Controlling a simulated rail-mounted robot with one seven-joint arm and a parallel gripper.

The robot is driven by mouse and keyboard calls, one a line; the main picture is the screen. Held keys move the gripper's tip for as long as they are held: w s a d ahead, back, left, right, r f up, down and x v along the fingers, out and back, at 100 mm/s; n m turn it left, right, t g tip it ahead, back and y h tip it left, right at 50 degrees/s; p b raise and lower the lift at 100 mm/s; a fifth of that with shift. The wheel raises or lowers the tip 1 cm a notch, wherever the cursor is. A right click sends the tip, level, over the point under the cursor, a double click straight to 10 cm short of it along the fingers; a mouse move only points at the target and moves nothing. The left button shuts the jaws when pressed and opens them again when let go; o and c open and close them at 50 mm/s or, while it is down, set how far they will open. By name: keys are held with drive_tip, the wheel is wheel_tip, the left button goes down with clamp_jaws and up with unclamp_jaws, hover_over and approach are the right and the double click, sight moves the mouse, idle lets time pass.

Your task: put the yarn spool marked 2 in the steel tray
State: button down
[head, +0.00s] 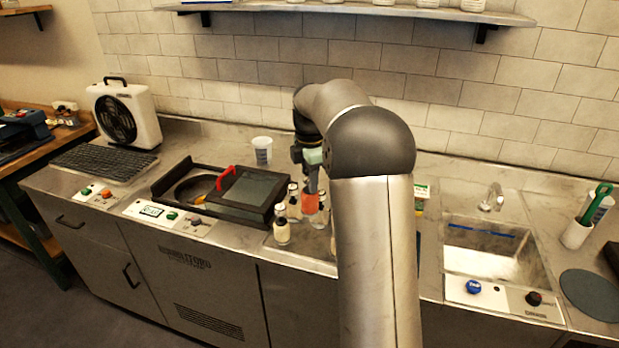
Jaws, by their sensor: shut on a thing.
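My gripper (311,184) is at the middle of the bench, partly covered by my arm. It is shut on a small salmon-coloured thing (311,203), held among several small bottles with dark tops. This thing may be a yarn spool, but no number can be read on it. I cannot tell whether its lower end touches anything. One pale bottle (282,231) stands just left of and in front of it. I cannot make out a steel tray for certain; my arm hides much of the bench there.
A dark-lidded unit with a red handle (225,178) is left of the bottles. A white cup (262,151) stands behind it. A sink (490,262) and a dark round mat (593,295) are right.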

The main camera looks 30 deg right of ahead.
sight(310, 199)
wheel_tip(310, 199, down, 11)
drive_tip(key=b, duration=0.8)
drive_tip(key=shift+r, duration=0.15)
drive_tip(key=shift+f+b, duration=0.7)
drive_tip(key=shift+f, duration=0.3)
drive_tip(key=shift+f, duration=0.45)
drive_tip(key=c, duration=0.6)
unclamp_jaws()
drive_tip(key=shift+r+p, duration=2.75)
drive_tip(key=shift+r, duration=0.75)
